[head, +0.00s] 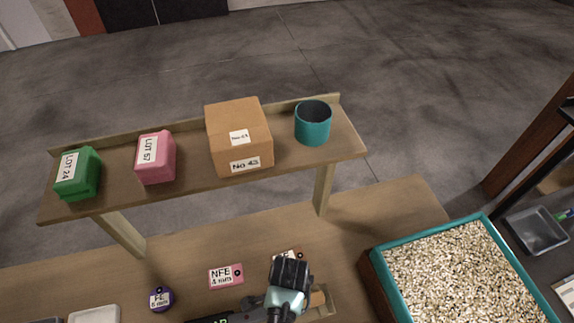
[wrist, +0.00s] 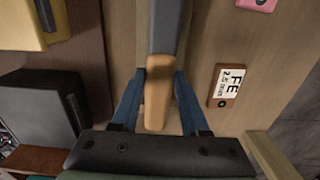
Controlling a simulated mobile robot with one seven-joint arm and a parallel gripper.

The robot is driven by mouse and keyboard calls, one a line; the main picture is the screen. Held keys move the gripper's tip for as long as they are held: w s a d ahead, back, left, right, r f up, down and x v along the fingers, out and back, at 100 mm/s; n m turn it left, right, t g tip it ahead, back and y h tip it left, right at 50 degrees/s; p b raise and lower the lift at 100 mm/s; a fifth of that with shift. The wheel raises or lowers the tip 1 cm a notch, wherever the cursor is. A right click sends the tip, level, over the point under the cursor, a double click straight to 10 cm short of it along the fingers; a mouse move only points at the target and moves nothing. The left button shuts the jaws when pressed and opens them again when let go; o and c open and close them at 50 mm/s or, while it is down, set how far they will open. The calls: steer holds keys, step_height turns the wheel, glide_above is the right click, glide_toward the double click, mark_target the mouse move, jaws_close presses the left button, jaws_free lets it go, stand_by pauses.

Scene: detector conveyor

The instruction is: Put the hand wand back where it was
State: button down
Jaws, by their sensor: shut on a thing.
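The hand wand has a dark grey shaft (wrist: 168,28) and a tan handle (wrist: 158,95), both in the wrist view. My gripper (wrist: 160,78) is shut on the tan handle, with one blue finger on each side. In the head view my gripper (head: 288,285) is low over the table's front, right of centre, and hides most of the wand. A pale wooden holder or tray edge (head: 331,303) shows just right of my gripper. I cannot tell whether the wand touches the wood beneath it.
A raised shelf (head: 190,187) carries a green box (head: 78,175), a pink box (head: 156,158), a cardboard box (head: 238,137) and a teal cup (head: 313,125). Tags (head: 226,276) and a purple disc (head: 160,299) lie on the table. A teal-rimmed bin (head: 377,266) of grains stands right.

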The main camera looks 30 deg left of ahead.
steer(key=shift+f+b, duration=0.3)
steer(key=shift+f, duration=0.3)
steer(key=shift+c, duration=2.1)
jaws_free()
step_height(320, 180, up, 13)
steer(key=shift+r, duration=0.15)
steer(key=shift+d, duration=0.1)
